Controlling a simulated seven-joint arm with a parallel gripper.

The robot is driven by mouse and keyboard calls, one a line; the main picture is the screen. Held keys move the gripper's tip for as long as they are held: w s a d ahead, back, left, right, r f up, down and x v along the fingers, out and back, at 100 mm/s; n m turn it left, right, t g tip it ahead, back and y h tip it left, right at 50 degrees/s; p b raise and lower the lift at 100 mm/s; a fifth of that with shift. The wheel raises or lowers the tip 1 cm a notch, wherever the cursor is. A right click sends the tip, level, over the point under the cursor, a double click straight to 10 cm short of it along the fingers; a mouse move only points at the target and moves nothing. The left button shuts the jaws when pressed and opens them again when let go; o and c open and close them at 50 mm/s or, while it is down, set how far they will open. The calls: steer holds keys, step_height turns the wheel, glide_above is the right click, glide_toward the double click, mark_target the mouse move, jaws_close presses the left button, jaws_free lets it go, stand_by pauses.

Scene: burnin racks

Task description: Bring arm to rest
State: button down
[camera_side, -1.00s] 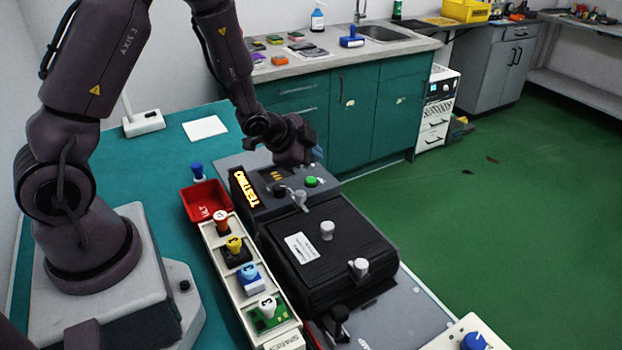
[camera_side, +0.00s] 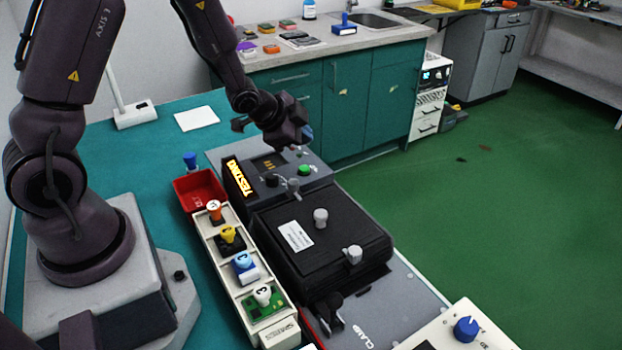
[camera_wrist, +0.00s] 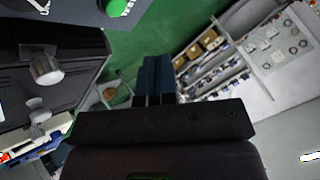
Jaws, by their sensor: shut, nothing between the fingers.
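My gripper (camera_side: 307,132) hangs in the air near the far end of the grey test unit (camera_side: 325,180), above its green button (camera_side: 305,170). In the wrist view its blue fingers (camera_wrist: 155,78) are together with nothing between them. The unit's lit display (camera_side: 241,177) reads "TESTING". The black lid (camera_side: 335,245) of the unit is down, with grey knobs on top. My arm is bent at the elbow and holds nothing.
A white rack (camera_side: 218,247) with several knob-topped modules stands left of the unit. A red bin (camera_side: 188,192) with a blue-topped piece behind it is at its far end. A white card (camera_side: 196,118) lies on the teal table.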

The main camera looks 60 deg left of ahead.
steer(key=s, duration=0.1)
steer(key=s+f+n+g, duration=0.1)
steer(key=s+g, duration=0.1)
steer(key=shift+a+f+n+y, duration=0.3)
steer(key=shift+f+n+y, duration=0.05)
steer(key=shift+n+y, duration=0.05)
steer(key=s+r+n+g, duration=0.2)
steer(key=s, duration=0.1)
steer(key=shift+s+d+r, duration=0.25)
steer(key=shift+d+r, duration=0.15)
steer(key=s+d+r+n+h, duration=0.1)
steer(key=s+d+r, duration=0.4)
steer(key=s+r, duration=0.2)
steer(key=s+d+r+n, duration=0.2)
steer(key=s+d+r, duration=0.3)
steer(key=r, duration=0.7)
steer(key=shift+s+d+r+n+t+h, duration=0.3)
steer(key=shift+s+t+h, duration=0.1)
steer(key=shift+s, duration=0.85)
stand_by(3.4)
